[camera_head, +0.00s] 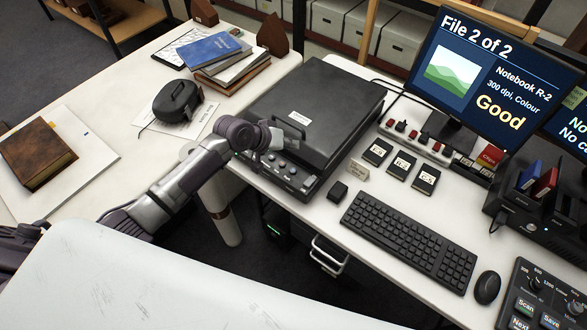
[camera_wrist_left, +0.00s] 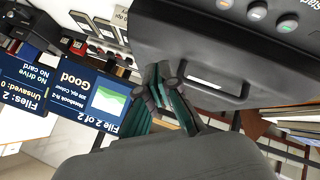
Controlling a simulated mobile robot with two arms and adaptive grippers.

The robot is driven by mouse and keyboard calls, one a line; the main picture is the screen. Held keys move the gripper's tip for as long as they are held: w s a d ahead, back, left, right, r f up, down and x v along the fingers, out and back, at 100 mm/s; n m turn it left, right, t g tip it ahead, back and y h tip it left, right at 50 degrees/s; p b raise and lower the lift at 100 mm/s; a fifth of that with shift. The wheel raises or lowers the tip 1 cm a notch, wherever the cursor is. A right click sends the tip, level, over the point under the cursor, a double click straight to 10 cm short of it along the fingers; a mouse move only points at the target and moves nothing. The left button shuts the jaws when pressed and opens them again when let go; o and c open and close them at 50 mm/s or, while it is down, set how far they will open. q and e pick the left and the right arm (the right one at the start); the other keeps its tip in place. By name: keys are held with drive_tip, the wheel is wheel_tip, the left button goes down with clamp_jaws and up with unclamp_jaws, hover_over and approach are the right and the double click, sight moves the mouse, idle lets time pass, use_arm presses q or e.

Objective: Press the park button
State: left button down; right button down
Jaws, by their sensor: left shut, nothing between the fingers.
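A black flatbed scanner (camera_head: 325,95) stands on the white desk, its lid down with a handle (camera_head: 297,119) near the front. Its sloped front panel (camera_head: 285,171) carries several small round buttons. The left wrist view shows a few of these buttons (camera_wrist_left: 257,10) at the top right, upside down. I cannot read which one is park. My left gripper (camera_head: 279,138) is shut and empty over the scanner's front left part, beside the lid handle. Its closed fingers (camera_wrist_left: 165,85) show in the left wrist view, apart from the visible buttons. My right gripper is not in view.
A keyboard (camera_head: 410,238), mouse (camera_head: 487,287) and control panel (camera_head: 545,300) lie at the right. A monitor (camera_head: 490,75) reads "File 2 of 2" and "Good". Small labelled cards (camera_head: 401,165) lie right of the scanner. Books (camera_head: 215,55) lie on the left table (camera_head: 110,85).

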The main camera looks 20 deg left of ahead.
sight(291, 171)
use_arm(q)
wheel_tip(291, 171, down, 8)
drive_tip(key=b, duration=0.7)
drive_tip(key=shift+b, duration=0.4)
drive_tip(key=shift+f, duration=0.45)
idle(0.4)
drive_tip(key=shift+f, duration=0.4)
drive_tip(key=shift+f+b, duration=0.55)
idle(0.6)
drive_tip(key=shift+r+p, duration=0.95)
drive_tip(key=shift+p, duration=0.1)
